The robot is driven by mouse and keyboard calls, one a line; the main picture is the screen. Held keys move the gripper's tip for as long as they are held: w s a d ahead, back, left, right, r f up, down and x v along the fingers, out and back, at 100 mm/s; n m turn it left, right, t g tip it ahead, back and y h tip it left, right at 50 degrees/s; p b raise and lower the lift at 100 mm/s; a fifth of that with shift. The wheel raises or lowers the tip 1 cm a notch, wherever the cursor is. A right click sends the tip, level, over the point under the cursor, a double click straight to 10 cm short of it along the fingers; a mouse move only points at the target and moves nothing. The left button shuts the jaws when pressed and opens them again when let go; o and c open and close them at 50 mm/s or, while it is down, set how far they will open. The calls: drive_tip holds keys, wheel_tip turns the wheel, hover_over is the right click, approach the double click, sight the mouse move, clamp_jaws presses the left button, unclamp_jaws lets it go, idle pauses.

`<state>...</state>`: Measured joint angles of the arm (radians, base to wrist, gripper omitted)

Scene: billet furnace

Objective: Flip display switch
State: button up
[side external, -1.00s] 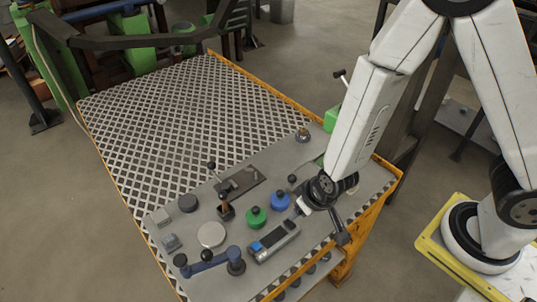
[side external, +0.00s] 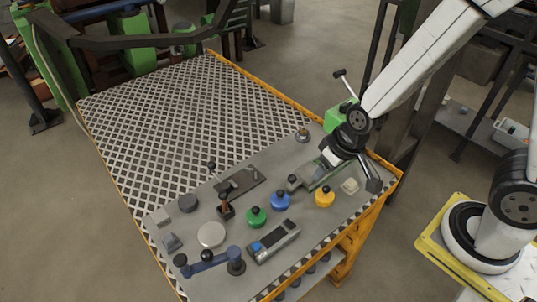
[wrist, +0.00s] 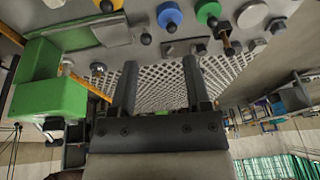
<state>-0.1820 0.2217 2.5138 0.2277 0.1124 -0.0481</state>
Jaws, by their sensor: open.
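A grey box with a dark screen and a blue button, apparently the display unit (side external: 272,242), lies on the panel near its front edge. Which part is its switch cannot be told. My gripper (side external: 322,166) is right of and behind this unit, over or beside a grey plate with a green edge. The wrist view shows its two dark fingers (wrist: 159,75) spread apart with nothing between them. The display unit cannot be made out in the wrist view.
Green (side external: 256,217), blue (side external: 280,200) and yellow (side external: 325,196) knobs stand behind the display unit. A blue lever (side external: 208,262) is to its left. A green box (wrist: 50,85) stands beside my gripper. The perforated plate (side external: 180,120) behind is clear.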

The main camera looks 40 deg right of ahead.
drive_tip(key=s+d+r, duration=0.2)
drive_tip(key=d+r, duration=0.2)
drive_tip(key=d, duration=0.2)
drive_tip(key=shift+s+r+g+h, duration=0.2)
drive_tip(key=shift+g+h, duration=0.1)
drive_tip(key=shift+h, duration=0.1)
